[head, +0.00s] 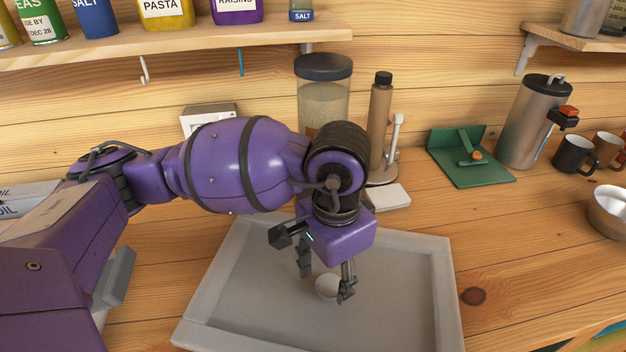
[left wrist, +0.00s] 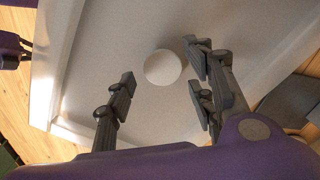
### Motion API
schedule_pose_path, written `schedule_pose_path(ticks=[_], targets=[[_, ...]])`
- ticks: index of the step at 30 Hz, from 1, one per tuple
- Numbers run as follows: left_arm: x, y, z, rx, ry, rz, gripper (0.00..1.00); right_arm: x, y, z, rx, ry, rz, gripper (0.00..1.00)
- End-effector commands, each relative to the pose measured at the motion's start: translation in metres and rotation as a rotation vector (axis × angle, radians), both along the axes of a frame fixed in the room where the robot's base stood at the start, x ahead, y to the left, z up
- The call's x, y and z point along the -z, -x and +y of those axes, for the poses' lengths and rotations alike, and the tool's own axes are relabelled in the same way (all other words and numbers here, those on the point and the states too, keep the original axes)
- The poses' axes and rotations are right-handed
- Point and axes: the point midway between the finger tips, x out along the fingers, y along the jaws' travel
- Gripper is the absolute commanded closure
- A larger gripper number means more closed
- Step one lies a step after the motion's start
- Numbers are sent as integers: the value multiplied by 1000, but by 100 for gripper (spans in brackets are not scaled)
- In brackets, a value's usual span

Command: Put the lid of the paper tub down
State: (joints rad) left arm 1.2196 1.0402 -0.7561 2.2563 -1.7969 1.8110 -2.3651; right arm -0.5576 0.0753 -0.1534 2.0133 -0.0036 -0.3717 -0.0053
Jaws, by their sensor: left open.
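A small round white piece, which looks like the lid of the paper tub (head: 326,287), lies on the grey tray (head: 228,290). It also shows as a pale disc in the left wrist view (left wrist: 163,68). My left gripper (head: 327,278) points down over the tray, with its fingers open on either side of the disc. In the left wrist view the open fingers (left wrist: 158,78) have visible gaps to the disc. I cannot tell how high the fingertips are above the tray. A pale round tub (head: 608,211) stands at the right edge, partly cut off. My right gripper is not identifiable.
A lidded glass jar (head: 323,95), a brown bottle (head: 380,112) and a white block (head: 389,196) stand behind the tray. A green stand (head: 466,168), steel flask (head: 530,125) and dark mug (head: 573,154) are at the back right. The counter right of the tray is mostly clear.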

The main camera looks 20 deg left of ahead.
Motion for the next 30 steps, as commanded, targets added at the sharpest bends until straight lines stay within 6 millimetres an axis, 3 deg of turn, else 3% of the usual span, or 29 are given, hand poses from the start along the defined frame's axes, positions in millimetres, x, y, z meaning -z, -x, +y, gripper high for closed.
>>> schedule_pose_path(ticks=[6, 13, 19, 30], targets=[[-50, -2, -1, 2, 1, -8, 51, 3, 2, 0, -1, 1, 4, 100], [-89, -1, -1, 1, 2, -6, 51, 4, 3, 0, -1, 1, 7, 100], [-101, 0, 0, 1, 0, -4, 51, 4, 3, 0, -1, 2, 8, 100], [-101, 0, 0, 1, 0, -2, 51, 4, 3, 0, -1, 2, 8, 100]])
